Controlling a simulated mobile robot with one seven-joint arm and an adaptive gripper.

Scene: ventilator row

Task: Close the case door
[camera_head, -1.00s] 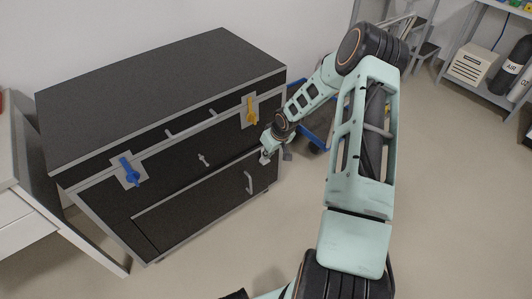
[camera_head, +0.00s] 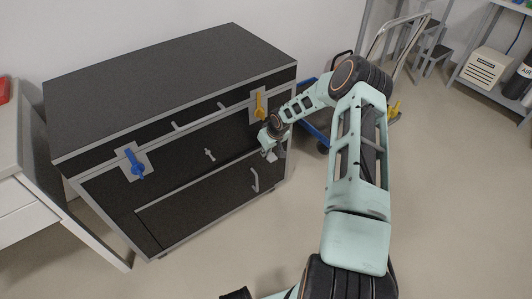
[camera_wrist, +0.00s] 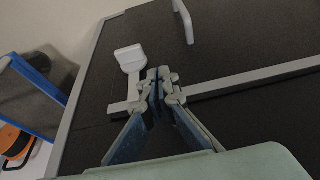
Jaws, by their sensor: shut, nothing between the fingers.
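The case (camera_head: 170,95) is a large black box with grey edging, standing against the wall. Its door (camera_head: 215,205) is the lower front panel, with a grey bar handle (camera_head: 254,180) near its right end. The door looks flush or nearly flush; I cannot tell whether a small gap remains. My gripper (camera_head: 274,154) is at the right end of the case front, by the door's upper edge. In the wrist view my gripper (camera_wrist: 160,76) is shut and empty, in front of a grey strip (camera_wrist: 250,77). A pale latch-like tab (camera_wrist: 129,58) is beside the fingertips; contact is unclear.
A blue latch (camera_head: 135,165) and a yellow latch (camera_head: 260,105) are on the case's upper front, with a small grey T-handle (camera_head: 209,154) lower down. A blue trolley (camera_head: 318,125) stands right of the case. A white table (camera_head: 40,195) is at left. Floor in front is clear.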

